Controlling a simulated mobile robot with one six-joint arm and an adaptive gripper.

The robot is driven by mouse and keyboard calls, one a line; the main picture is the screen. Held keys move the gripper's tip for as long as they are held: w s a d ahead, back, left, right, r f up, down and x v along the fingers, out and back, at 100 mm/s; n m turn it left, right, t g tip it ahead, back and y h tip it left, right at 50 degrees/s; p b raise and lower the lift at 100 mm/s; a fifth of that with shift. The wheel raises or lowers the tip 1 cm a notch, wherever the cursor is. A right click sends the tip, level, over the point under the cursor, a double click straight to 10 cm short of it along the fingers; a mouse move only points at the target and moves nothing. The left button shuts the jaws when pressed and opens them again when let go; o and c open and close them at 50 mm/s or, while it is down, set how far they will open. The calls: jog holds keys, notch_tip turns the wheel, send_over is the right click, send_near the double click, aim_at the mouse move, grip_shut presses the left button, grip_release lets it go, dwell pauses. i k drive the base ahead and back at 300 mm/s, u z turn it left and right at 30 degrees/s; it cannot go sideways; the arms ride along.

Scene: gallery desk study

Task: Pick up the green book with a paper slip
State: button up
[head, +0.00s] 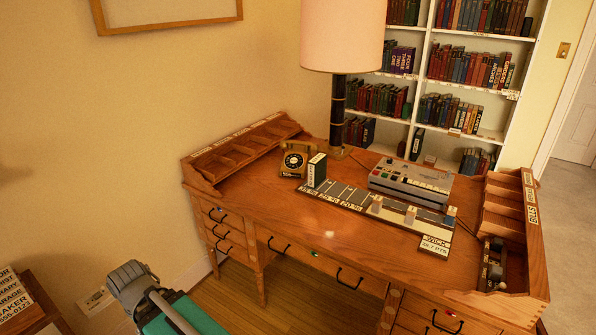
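A small dark green book (317,171) with white at its top edge stands upright on the wooden desk (330,235). It is just right of the old telephone, at the left end of a grey marked board (345,195). The white may be the paper slip, but it is too small to be sure. Many books, some of them green, also stand on the white shelf (427,70) behind. Grey and teal parts of my own body show at the bottom left. My gripper's fingers are not in view.
The telephone (297,160), a tall lamp (341,50) and a grey machine (410,182) stand close around the book. Small blocks (410,214) and a label sign (435,245) are at the board's right end. Slotted wooden racks edge the desk.

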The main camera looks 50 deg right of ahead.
aim_at(317, 166)
jog(key=u, duration=0.85)
jog(key=k, duration=0.85)
jog(key=z, duration=1.45)
jog(key=i, duration=0.1)
